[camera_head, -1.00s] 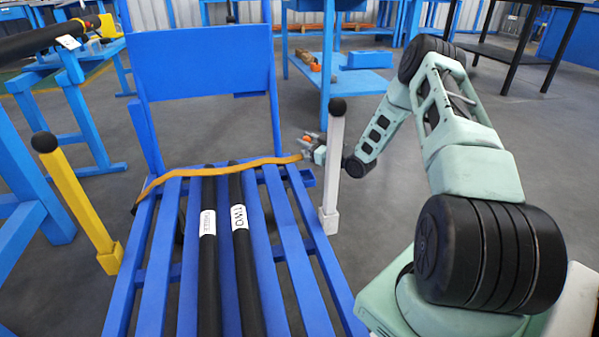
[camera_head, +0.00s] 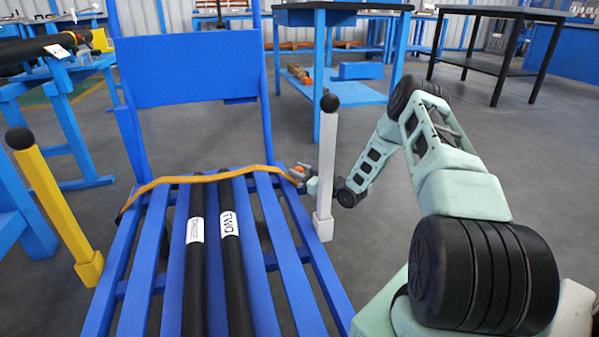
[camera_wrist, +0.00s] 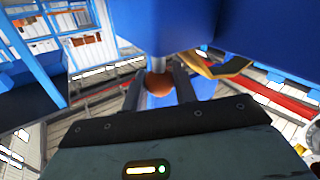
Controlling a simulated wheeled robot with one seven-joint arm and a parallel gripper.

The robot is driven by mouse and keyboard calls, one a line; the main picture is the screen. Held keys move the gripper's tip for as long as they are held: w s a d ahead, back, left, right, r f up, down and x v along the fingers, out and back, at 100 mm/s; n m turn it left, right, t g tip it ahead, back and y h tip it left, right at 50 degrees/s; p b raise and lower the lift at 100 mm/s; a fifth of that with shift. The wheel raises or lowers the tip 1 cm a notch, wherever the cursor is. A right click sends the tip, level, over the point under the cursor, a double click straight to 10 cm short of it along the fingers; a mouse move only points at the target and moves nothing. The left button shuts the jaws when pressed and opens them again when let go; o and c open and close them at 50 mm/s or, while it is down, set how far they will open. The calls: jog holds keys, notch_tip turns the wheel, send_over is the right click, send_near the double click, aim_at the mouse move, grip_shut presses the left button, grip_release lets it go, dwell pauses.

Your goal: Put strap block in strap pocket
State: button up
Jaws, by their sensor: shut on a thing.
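My gripper (camera_head: 304,180) is at the right edge of the blue slatted rack (camera_head: 290,250), just left of the white post. In the wrist view, my gripper (camera_wrist: 158,86) has its two dark fingers on either side of a small orange-brown piece (camera_wrist: 158,84), seemingly the strap block; it also shows in the head view (camera_head: 299,170). The orange strap (camera_head: 215,176) crosses two black tubes on the rack, and its right end reaches my gripper. A yellow and black strap section (camera_wrist: 225,67) shows in the wrist view. I cannot make out the strap pocket.
The white post (camera_head: 326,165) with a black ball top stands close right of my gripper. A yellow post (camera_head: 58,205) stands left of the rack. The tubes carry white labels (camera_head: 229,223).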

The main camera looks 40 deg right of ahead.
jog(key=o, duration=1.1)
jog(key=shift+s+r+p, duration=0.2)
jog(key=shift+s+p, duration=0.05)
jog(key=shift+p, duration=0.15)
jog(key=s+p, duration=0.2)
jog(key=s, duration=0.1)
jog(key=s+d+p, duration=0.1)
jog(key=s+p, duration=0.1)
jog(key=s, duration=0.2)
jog(key=s+p, duration=0.2)
jog(key=s, duration=0.2)
jog(key=shift+s+d+f, duration=0.1)
jog(key=shift+s+d, duration=0.1)
jog(key=shift+d, duration=0.1)
